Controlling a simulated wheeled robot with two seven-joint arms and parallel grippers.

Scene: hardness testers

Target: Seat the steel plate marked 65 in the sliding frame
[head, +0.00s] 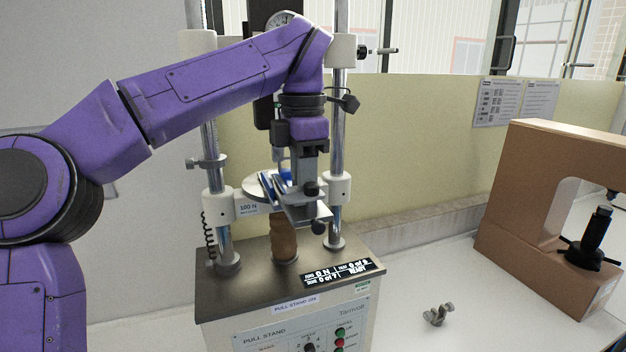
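My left arm reaches in from the left, and its gripper (284,190) is at the pull stand's sliding frame (247,207), the white crosspiece between two upright posts. A pale round disc edge (257,186) shows just behind and left of the gripper. Blue and light strips show at the fingers, but I cannot tell whether they are finger parts or something held. I cannot make out a plate marked 65; the gripper covers much of the frame's middle. My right gripper is not in view.
The pull stand's base (225,290) has a lit display (337,272) and a front control panel. A small metal fitting (437,315) lies on the white table. A brown C-shaped tester (520,220) stands at the right. The table between them is mostly clear.

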